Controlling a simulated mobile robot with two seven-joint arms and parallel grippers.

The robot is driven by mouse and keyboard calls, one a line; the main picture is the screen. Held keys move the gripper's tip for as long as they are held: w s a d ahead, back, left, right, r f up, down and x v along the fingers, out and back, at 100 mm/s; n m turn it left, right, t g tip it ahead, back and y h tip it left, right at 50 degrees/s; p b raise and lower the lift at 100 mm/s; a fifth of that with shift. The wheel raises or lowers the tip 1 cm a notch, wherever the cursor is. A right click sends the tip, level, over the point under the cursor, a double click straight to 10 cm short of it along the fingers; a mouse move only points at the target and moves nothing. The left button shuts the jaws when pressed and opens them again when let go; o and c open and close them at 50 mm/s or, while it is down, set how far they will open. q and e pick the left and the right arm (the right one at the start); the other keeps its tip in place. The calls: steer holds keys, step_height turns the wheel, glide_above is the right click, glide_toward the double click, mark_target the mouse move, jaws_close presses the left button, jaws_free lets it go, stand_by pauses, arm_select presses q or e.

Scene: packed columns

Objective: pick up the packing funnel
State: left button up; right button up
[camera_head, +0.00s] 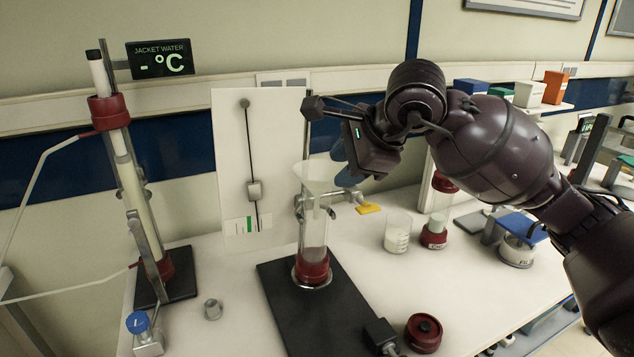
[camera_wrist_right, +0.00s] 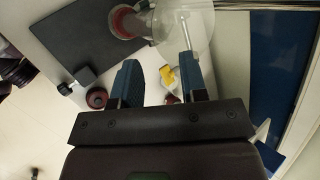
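The packing funnel (camera_head: 317,177) is translucent white and sits wide end up on the top of a clear glass column (camera_head: 313,237) with a red base cap. In the right wrist view the funnel (camera_wrist_right: 184,28) is a clear round shape at the top, just beyond my fingers. My right gripper (camera_head: 346,165) is at the right of the funnel's rim. In its wrist view the two blue fingers (camera_wrist_right: 160,78) are apart with nothing held between them. Whether a finger touches the rim cannot be told. My left gripper is not in view.
The column stands on a black base plate (camera_head: 300,325). A yellow tab (camera_head: 368,208) juts out beside it. A beaker (camera_head: 398,233) and a red-based jar (camera_head: 434,231) stand to the right. A red cap (camera_head: 423,333) lies in front. A tilted column (camera_head: 134,180) stands left.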

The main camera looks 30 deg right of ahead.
mark_target(315, 189)
steer(key=shift+x, duration=2.95)
steer(key=shift+w+a+r, duration=0.2)
steer(key=shift+a, duration=0.05)
steer(key=shift+c, duration=0.5)
jaws_close()
